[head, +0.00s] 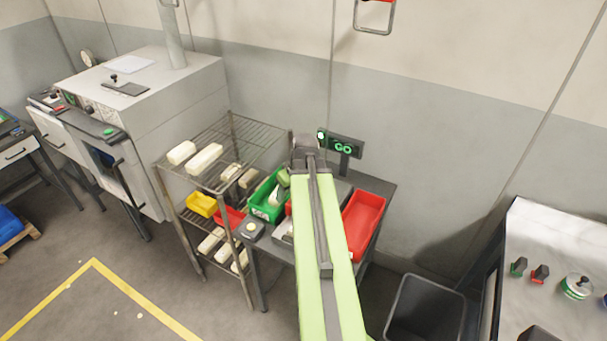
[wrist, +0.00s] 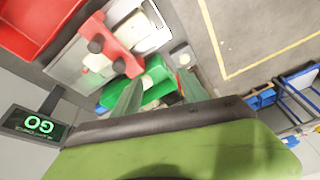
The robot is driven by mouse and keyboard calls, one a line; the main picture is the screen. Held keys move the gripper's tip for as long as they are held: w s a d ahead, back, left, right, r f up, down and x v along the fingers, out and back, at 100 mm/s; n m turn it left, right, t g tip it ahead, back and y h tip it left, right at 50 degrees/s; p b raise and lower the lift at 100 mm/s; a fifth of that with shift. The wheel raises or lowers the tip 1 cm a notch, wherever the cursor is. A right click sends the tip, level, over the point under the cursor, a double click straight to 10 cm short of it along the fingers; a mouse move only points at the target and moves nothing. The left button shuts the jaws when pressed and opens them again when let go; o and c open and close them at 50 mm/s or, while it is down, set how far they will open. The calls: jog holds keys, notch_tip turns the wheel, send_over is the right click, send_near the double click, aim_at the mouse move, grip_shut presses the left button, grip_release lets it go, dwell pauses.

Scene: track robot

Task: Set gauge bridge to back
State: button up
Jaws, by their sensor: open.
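The fingertips are over the green bin (wrist: 118,98), beside the bridge. I see nothing held between them, and I cannot tell the height. In the head view the fingertips are hidden.
A display reading GO (head: 343,147) stands at the back of the bench. A red bin (head: 364,222) is on the right and the green bin (head: 262,205) on the left. A wire rack (head: 232,140) with pale blocks stands left of the bench. A dark waste bin (head: 428,305) is at right.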

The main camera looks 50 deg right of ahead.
jog(key=s+d+r+t+h+p, duration=0.1)
jog(key=s+d+r+p, duration=0.1)
jog(key=s+d+r, duration=0.45)
jog(key=b+x, duration=0.5)
jog(key=x, duration=0.1)
jog(key=d+b+x, duration=0.1)
jog(key=b+x, duration=0.4)
jog(key=x, duration=0.1)
jog(key=b+x, duration=0.5)
jog(key=x, duration=0.2)
jog(key=shift+w+d+r+b, duration=0.1)
jog(key=shift+d+r+b, duration=0.05)
jog(key=shift+d+b, duration=0.15)
jog(key=shift+w+f+b, duration=0.25)
jog(key=shift+f+b, duration=0.05)
jog(key=shift+r, duration=0.1)
jog(key=shift+a, duration=0.1)
grip_shut()
